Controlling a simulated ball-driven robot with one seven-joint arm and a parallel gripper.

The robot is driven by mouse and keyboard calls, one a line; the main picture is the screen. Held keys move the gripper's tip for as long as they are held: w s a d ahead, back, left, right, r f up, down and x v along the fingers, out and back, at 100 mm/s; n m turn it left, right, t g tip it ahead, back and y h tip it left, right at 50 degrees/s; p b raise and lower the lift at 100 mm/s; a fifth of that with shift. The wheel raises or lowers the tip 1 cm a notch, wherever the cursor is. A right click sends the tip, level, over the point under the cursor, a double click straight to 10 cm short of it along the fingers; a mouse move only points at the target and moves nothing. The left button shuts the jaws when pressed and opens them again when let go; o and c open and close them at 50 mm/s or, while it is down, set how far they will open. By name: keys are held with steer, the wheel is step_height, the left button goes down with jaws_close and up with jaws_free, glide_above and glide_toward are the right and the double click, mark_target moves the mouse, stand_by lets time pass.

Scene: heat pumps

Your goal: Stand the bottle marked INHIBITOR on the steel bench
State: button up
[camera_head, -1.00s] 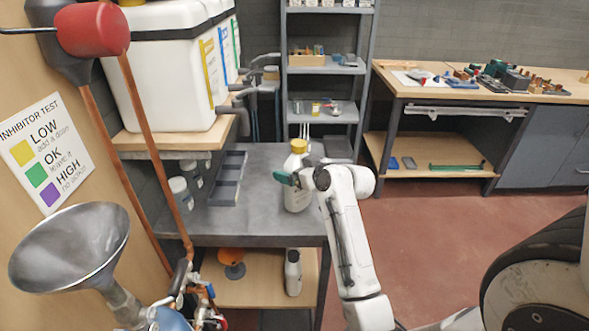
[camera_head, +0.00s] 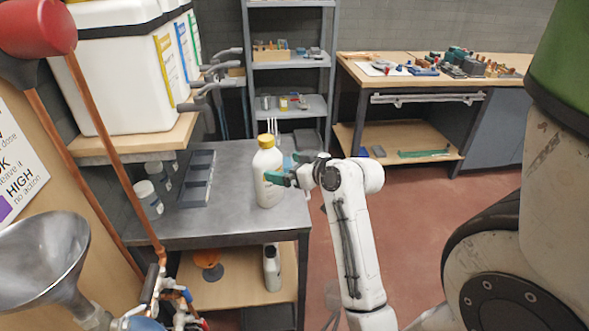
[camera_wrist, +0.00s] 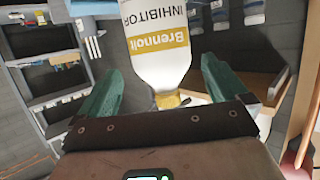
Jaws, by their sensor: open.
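The INHIBITOR bottle (camera_head: 266,178) is white with a yellow cap. It stands upright on the grey steel bench (camera_head: 225,222), near its right edge. In the wrist view the bottle (camera_wrist: 158,55) appears upside down, with INHIBITOR and a yellow band on its label. My gripper (camera_head: 279,170) is open at the bottle's right side, with green fingers. One finger overlaps the bottle's lower right edge in the head view, and the other is farther back. The bottle shows between the fingers in the wrist view; I see no grip on it.
A dark divided tray (camera_head: 197,178) and small white jars (camera_head: 148,198) are on the bench's left. A second bottle (camera_head: 271,268) and an orange funnel (camera_head: 208,262) are on the lower shelf. A metal funnel (camera_head: 40,255) is at front left. Floor (camera_head: 425,195) is clear on the right.

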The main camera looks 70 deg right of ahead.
steer(key=a+f+n+g+y, duration=0.1)
steer(key=a+f+g+y, duration=0.2)
steer(key=a+f, duration=0.6)
steer(key=a+f+n+g+y, duration=0.25)
steer(key=a+f, duration=0.35)
steer(key=a, duration=0.6)
steer(key=s+a+f+n+g, duration=0.1)
steer(key=s+a+f+g, duration=0.5)
steer(key=s+a, duration=0.3)
steer(key=shift+s+a+f, duration=0.25)
steer(key=shift+a+f, duration=0.15)
steer(key=shift+a, duration=0.85)
